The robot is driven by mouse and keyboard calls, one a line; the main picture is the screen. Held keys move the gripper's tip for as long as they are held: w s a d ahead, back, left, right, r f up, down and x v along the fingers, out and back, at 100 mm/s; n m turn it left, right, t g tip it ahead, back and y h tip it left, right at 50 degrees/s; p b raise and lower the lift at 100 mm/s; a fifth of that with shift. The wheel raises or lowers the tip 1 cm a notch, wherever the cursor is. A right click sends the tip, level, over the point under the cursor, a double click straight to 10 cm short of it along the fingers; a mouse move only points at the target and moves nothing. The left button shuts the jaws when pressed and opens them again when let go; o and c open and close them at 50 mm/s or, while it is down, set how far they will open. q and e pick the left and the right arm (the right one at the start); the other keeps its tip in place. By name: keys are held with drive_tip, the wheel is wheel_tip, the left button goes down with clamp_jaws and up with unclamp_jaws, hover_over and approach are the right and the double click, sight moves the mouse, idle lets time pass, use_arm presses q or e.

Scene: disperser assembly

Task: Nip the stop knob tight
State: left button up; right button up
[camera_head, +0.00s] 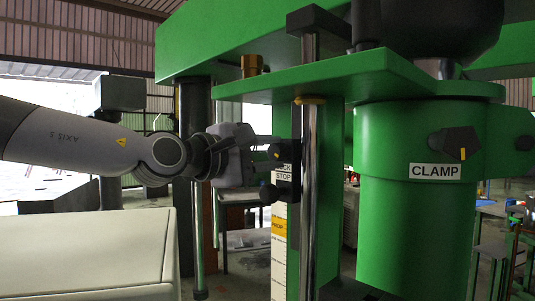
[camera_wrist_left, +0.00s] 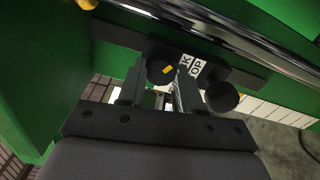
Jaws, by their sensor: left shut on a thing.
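The stop knob (camera_wrist_left: 160,71) is small and black with a yellow mark. It sits on a dark block beside a label partly reading "STOP" (camera_head: 284,176). In the head view the knob (camera_head: 276,152) shows at the tips of my left gripper (camera_head: 268,147). In the left wrist view my left gripper (camera_wrist_left: 157,82) has one finger on each side of the knob and is shut on it. A second, round black knob (camera_wrist_left: 222,97) is just outside the right finger; it also shows below in the head view (camera_head: 268,193). My right gripper is not in view.
A bright vertical rod (camera_head: 309,200) and a green column stand right beside the block. A white scale strip (camera_head: 279,255) runs below it. A green cylinder with a "CLAMP" label (camera_head: 436,171) and a black clamp knob (camera_head: 455,144) stands at right. A pale cabinet (camera_head: 90,255) is at lower left.

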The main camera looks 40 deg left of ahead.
use_arm(q)
drive_tip(key=m, duration=0.5)
drive_tip(key=shift+r, duration=0.35)
drive_tip(key=shift+m, duration=0.3)
drive_tip(key=o, duration=1)
drive_tip(key=shift+o, duration=0.2)
drive_tip(key=shift+f, duration=0.1)
drive_tip(key=shift+s, duration=0.1)
drive_tip(key=s, duration=0.7)
drive_tip(key=shift+a, duration=0.15)
